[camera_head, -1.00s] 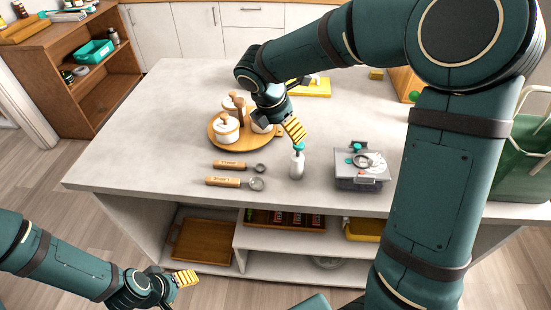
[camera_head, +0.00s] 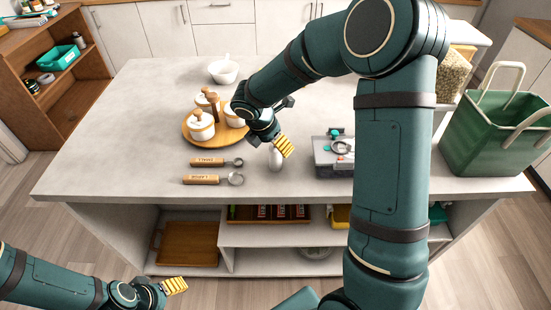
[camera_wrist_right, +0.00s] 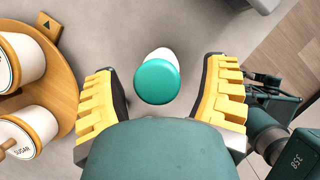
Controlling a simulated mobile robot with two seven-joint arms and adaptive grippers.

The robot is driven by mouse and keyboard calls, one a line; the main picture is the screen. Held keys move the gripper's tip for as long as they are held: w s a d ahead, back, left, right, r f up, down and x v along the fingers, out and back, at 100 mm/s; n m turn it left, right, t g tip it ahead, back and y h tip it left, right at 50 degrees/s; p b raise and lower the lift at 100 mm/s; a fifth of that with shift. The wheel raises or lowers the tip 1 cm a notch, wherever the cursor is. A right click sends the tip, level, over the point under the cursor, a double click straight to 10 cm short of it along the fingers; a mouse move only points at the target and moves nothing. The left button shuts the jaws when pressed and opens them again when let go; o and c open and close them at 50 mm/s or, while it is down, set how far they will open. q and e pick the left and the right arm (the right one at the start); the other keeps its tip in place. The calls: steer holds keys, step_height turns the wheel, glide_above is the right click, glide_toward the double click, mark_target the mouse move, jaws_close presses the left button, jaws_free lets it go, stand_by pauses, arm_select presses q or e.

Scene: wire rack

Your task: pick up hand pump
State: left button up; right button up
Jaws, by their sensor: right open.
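The hand pump looks like a small pale bottle with a round teal top. It stands upright on the counter in the head view (camera_head: 275,162), with its top hidden by my right gripper (camera_head: 283,147). In the right wrist view the teal top (camera_wrist_right: 156,82) lies between the two yellow fingers, with a visible gap on each side. My right gripper is open above and around the top of the pump and holds nothing. My left gripper (camera_head: 175,285) is low at the left, away from the counter; its jaw gap does not show clearly.
A round wooden tray (camera_head: 190,137) with white lidded jars is left of the pump. A grey box (camera_head: 326,165) stands close on the right. A green basket (camera_head: 497,130) is at far right.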

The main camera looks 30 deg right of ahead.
steer(key=shift+w+d+f, duration=0.1)
steer(key=shift+d+f, duration=0.15)
steer(key=shift+f, duration=0.4)
jaws_close()
